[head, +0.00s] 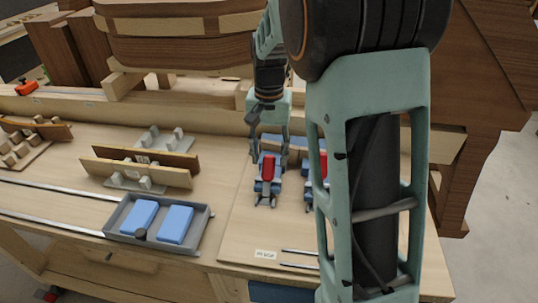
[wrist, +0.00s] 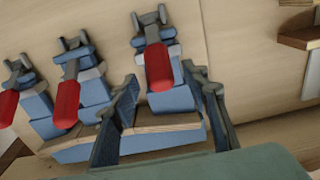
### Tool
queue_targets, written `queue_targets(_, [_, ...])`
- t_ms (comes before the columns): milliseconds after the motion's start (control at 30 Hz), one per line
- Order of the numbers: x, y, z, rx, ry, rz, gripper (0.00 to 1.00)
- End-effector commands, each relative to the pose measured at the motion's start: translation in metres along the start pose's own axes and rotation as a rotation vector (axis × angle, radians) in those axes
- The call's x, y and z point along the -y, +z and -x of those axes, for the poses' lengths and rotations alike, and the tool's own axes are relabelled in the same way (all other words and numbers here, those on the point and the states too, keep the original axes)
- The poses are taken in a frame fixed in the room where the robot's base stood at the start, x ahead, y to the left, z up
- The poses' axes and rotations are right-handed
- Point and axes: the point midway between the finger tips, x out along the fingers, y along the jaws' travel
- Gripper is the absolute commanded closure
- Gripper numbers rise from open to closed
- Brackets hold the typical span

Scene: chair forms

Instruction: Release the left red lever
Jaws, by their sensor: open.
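The left red lever (head: 267,167) sits on a blue and grey clamp on the wooden board, left of the others in the head view. In the wrist view this lever (wrist: 157,68) lies between the two fingers of my gripper (wrist: 160,78), with visible room on both sides. My gripper (head: 269,155) is open, pointing down over the clamp in the head view. Contact with the lever cannot be made out. A second red lever (head: 323,163) is partly hidden by my arm. The wrist view shows two other red levers, one nearer (wrist: 66,104) and one at the left edge (wrist: 8,107).
A grey tray (head: 110,219) with two blue blocks stands left of the clamp board (head: 235,222). Brown wooden strips (head: 140,168) in grey holders lie farther left. A wooden beam (head: 190,117) runs behind. Bare board lies in front of the clamps.

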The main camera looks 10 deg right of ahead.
Motion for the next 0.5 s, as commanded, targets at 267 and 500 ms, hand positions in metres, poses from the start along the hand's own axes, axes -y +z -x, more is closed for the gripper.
queue_targets(267, [0.0, 0.0001, -0.0046, 0.0, 0.0, 0.0, 0.58])
queue_targets(500, [-0.0001, 0.0, -0.0044, 0.0, 0.0, 0.0, 0.77])
